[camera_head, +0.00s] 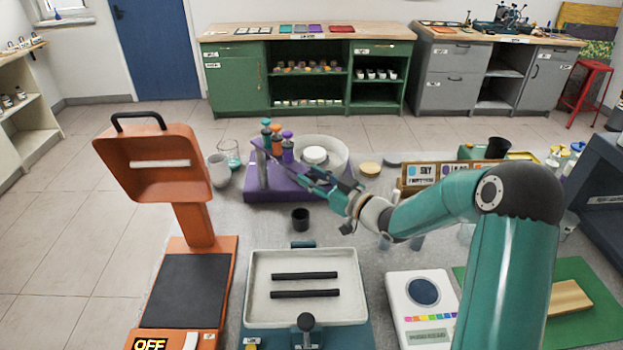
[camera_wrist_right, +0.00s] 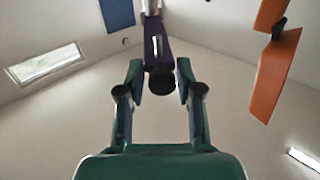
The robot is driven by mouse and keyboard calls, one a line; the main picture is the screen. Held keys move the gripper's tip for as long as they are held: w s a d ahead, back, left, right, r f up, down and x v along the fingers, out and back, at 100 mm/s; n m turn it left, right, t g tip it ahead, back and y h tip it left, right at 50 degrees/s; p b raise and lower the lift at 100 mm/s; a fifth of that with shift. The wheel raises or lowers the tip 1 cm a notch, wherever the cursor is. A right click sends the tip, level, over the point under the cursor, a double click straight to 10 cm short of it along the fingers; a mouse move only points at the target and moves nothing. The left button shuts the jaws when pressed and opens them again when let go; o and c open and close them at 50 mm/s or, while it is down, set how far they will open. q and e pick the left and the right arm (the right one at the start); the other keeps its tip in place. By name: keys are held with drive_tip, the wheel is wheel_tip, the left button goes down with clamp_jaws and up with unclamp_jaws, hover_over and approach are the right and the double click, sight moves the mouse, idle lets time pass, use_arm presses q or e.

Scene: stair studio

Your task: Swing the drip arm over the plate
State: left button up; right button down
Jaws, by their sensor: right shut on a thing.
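The purple drip arm (camera_head: 292,167) stretches from a post on a purple base (camera_head: 285,195), slanting down to the right in the head view. Teal, orange and purple bottles (camera_head: 276,138) show along it. The white round plate (camera_head: 315,155) sits inside a pale basin (camera_head: 335,145) behind the drip arm. My right gripper (camera_head: 322,180) is shut on the outer end of the drip arm. In the right wrist view, the purple drip arm (camera_wrist_right: 157,45) ends in a dark knob (camera_wrist_right: 161,82) between my fingers. My left gripper is out of view.
A black cup (camera_head: 300,219) stands in front of the purple base. A white jug (camera_head: 218,170) and a glass beaker (camera_head: 229,152) stand left of it. An orange stand (camera_head: 200,220), a pale tray (camera_head: 262,312) and a white scale (camera_head: 400,300) fill the front.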

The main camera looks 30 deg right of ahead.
drive_tip(key=shift+w+d+b, duration=0.15)
drive_tip(key=shift+d+b, duration=0.05)
drive_tip(key=shift+d, duration=0.5)
drive_tip(key=shift+w+d+b, duration=0.1)
drive_tip(key=shift+d+b, duration=0.1)
drive_tip(key=shift+d, duration=0.5)
drive_tip(key=c, duration=1)
unclamp_jaws()
drive_tip(key=shift+o, duration=0.2)
drive_tip(key=v, duration=1.2)
drive_tip(key=shift+s, duration=0.1)
